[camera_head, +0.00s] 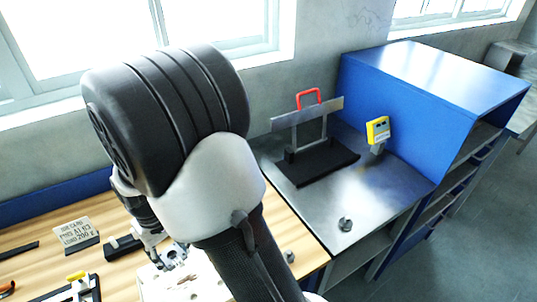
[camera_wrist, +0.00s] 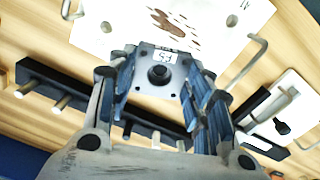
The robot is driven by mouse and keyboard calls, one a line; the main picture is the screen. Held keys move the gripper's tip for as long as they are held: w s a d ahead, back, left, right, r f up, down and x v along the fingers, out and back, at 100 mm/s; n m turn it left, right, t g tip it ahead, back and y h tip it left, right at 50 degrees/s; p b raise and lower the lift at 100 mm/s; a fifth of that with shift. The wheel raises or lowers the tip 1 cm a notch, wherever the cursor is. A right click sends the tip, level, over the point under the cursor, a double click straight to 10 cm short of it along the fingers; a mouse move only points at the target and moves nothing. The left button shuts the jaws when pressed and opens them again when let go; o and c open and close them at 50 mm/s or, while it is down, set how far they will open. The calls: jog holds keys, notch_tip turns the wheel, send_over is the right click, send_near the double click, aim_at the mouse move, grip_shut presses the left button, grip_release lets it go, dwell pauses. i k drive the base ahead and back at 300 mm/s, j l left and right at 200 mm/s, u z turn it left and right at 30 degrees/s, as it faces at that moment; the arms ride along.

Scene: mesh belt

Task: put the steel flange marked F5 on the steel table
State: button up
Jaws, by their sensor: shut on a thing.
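In the head view my gripper (camera_head: 165,256) is low over the wooden bench, partly hidden by my arm; the flange is hard to make out there. The steel table (camera_head: 385,188) is the grey metal top to the right of the bench.
A black stand with a red-handled frame (camera_head: 308,99) and a yellow device (camera_head: 378,131) occupy the steel table's back. A blue cabinet (camera_head: 430,80) borders it on the right. A stained white plate (camera_wrist: 205,25) and black pegged rack (camera_wrist: 85,97) are close to my gripper.

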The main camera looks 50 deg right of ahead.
aim_at(370, 206)
jog(key=k+l+z, duration=0.15)
jog(key=l+z, duration=0.25)
jog(key=l, duration=0.45)
jog(key=k+l+z, duration=0.1)
jog(key=l+z, duration=0.25)
jog(key=l, duration=0.5)
jog(key=i+l+z, duration=0.1)
jog(key=l+z, duration=0.3)
jog(key=l, duration=0.45)
